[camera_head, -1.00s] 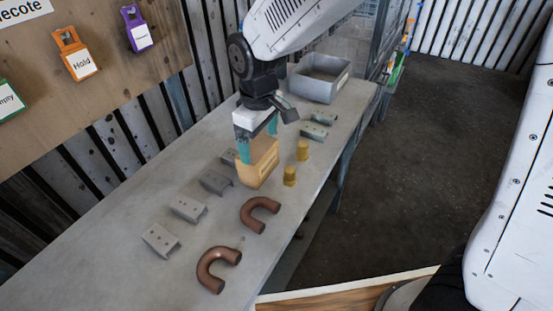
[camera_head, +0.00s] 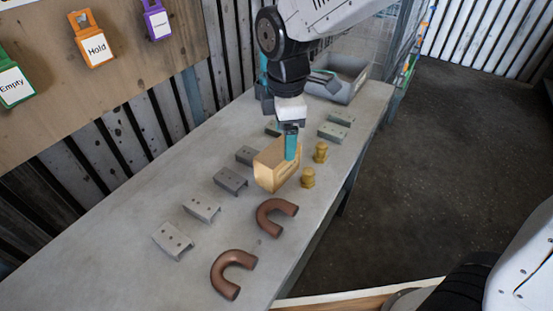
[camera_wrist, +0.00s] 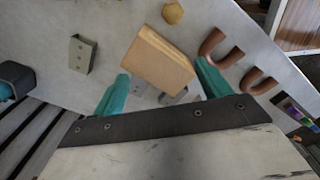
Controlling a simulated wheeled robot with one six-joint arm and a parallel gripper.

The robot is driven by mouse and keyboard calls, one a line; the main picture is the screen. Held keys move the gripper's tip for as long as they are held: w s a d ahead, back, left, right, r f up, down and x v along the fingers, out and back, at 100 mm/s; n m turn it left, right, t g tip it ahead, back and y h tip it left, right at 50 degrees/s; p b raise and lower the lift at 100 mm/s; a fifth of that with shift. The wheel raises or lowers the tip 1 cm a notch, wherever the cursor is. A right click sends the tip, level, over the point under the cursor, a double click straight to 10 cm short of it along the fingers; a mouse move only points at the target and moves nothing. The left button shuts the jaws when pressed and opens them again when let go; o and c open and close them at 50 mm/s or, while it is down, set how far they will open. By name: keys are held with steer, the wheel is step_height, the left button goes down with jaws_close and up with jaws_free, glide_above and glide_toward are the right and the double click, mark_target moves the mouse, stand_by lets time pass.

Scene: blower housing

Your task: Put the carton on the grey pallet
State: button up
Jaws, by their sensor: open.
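The carton (camera_head: 270,170) is a tan box standing on the grey workbench, near its middle. It also shows in the wrist view (camera_wrist: 158,58), ahead of and between the two teal fingers. My gripper (camera_head: 291,150) is open over the far end of the carton. In the head view one teal finger hangs against or in front of the carton; the other is hidden or hard to make out. In the wrist view my gripper (camera_wrist: 162,72) has its fingers spread, one at each side of the carton; contact cannot be told. No grey pallet is recognisable in these views.
On the workbench (camera_head: 110,210) lie several grey brackets (camera_head: 201,209), two brown U-bends (camera_head: 234,272) and two yellow hex fittings (camera_head: 308,178). A grey bin (camera_head: 352,73) stands at the far end. A tag board (camera_head: 60,110) is at left; open floor (camera_head: 430,180) lies right.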

mark_target(275, 160)
steer(key=n, duration=0.4)
steer(key=shift+a, duration=0.4)
steer(key=n, duration=0.1)
steer(key=a+n, duration=0.1)
steer(key=n, duration=0.1)
steer(key=f+n, duration=0.1)
steer(key=n, duration=0.1)
steer(key=shift+w+a, duration=0.25)
steer(key=shift+a, duration=0.1)
steer(key=shift+n, duration=0.3)
steer(key=shift+w+d+f, duration=0.1)
steer(key=shift+f, duration=1.8)
steer(key=shift+w+d+f, duration=0.1)
steer(key=shift+f, duration=1.8)
steer(key=c, duration=1.3)
